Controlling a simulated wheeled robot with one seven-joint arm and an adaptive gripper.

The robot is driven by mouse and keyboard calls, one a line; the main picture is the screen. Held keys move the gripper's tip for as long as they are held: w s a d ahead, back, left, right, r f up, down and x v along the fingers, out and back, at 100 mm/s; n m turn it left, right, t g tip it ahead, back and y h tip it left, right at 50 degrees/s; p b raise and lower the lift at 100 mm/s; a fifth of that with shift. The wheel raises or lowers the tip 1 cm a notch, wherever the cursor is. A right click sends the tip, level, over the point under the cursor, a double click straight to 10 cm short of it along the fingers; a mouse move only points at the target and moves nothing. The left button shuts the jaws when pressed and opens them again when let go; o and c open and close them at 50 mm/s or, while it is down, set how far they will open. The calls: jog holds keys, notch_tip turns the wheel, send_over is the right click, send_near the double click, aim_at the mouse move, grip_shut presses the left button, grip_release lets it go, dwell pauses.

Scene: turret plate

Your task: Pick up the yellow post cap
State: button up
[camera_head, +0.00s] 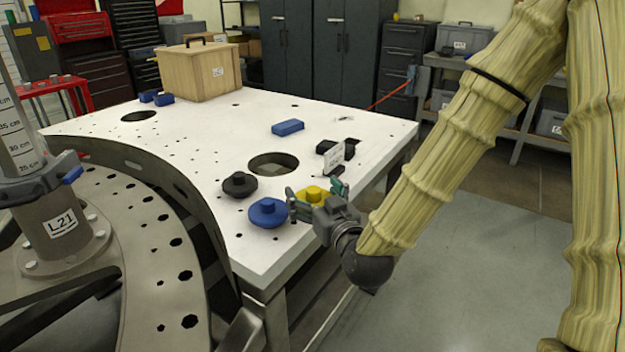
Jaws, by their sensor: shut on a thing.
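The yellow post cap (314,193) is at the right front edge of the white plate table (215,165). My gripper (315,193) reaches in from the right, with one finger on either side of the cap, and is shut on it. My gripper hides part of the cap's lower side, so I cannot tell whether it touches the table top.
A blue cap (268,212) lies just left of my gripper and a black cap (240,185) beyond it. Behind are a round hole (273,164), a white label card (334,156) with black pieces, and a blue block (288,127). A wooden box (199,72) stands at the back.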

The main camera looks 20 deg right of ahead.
aim_at(312, 196)
jog(key=shift+s+a+r+p, duration=0.1)
jog(key=shift+s+r+p, duration=0.3)
jog(key=shift+p, duration=1.25)
jog(key=p, duration=0.3)
jog(key=shift+s+a, duration=0.1)
jog(key=shift+s, duration=0.2)
jog(key=shift+s+p, duration=0.25)
jog(key=shift+p, duration=0.95)
jog(key=s+p, duration=0.1)
jog(key=p, duration=0.2)
jog(key=shift+s+a+f, duration=0.15)
